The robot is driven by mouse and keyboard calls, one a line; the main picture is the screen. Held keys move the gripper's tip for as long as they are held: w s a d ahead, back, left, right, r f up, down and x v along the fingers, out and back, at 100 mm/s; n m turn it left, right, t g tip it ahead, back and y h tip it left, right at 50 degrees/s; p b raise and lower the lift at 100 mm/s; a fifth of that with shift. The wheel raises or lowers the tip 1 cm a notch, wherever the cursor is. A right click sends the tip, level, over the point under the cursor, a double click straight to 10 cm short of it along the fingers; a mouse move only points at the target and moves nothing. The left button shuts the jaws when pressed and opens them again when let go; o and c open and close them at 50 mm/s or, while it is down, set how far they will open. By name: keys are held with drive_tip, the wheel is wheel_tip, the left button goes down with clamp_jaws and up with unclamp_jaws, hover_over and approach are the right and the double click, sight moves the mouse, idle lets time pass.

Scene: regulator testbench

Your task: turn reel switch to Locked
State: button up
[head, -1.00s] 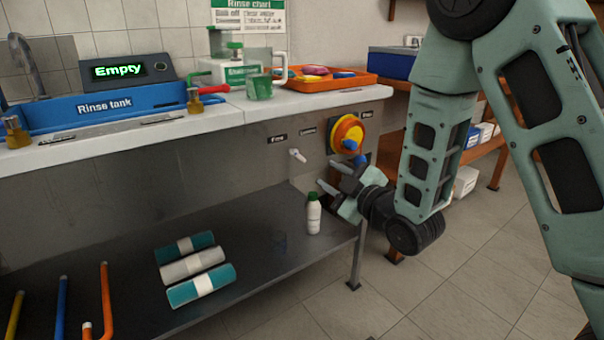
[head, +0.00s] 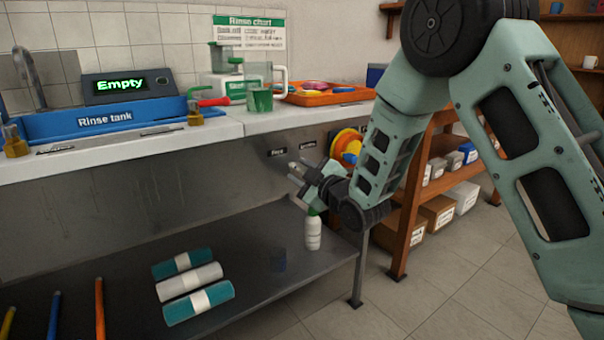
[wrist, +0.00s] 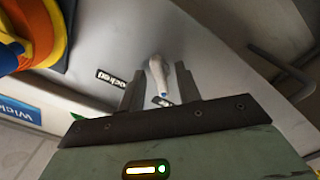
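In the wrist view a "Locked" label (wrist: 121,77) lies left of the lever, and another label (wrist: 162,101) is partly hidden between the fingers. My gripper (wrist: 160,88) is open, with one finger on each side of the lever and a gap showing on both sides. In the head view my gripper (head: 298,172) is at the panel below the "Free" label (head: 277,153) and the other label (head: 308,145); it mostly hides the lever there.
The yellow and orange reel (head: 346,143) is close right of my gripper, partly behind my arm. A white bottle (head: 313,233) stands below my gripper on the dark lower shelf (head: 240,275). Rolled towels (head: 190,282) lie further left. An orange rack (head: 412,205) stands at right.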

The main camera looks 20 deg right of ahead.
clamp_jaws()
drive_tip(key=m, duration=0.4)
drive_tip(key=shift+m+b, duration=0.35)
drive_tip(key=shift+m, duration=0.05)
drive_tip(key=m, duration=0.4)
drive_tip(key=shift+m, duration=0.3)
drive_tip(key=m, duration=0.4)
drive_tip(key=shift+p, duration=0.35)
drive_tip(key=shift+m+p, duration=0.45)
drive_tip(key=shift+m, duration=1.75)
drive_tip(key=shift+a, duration=0.1)
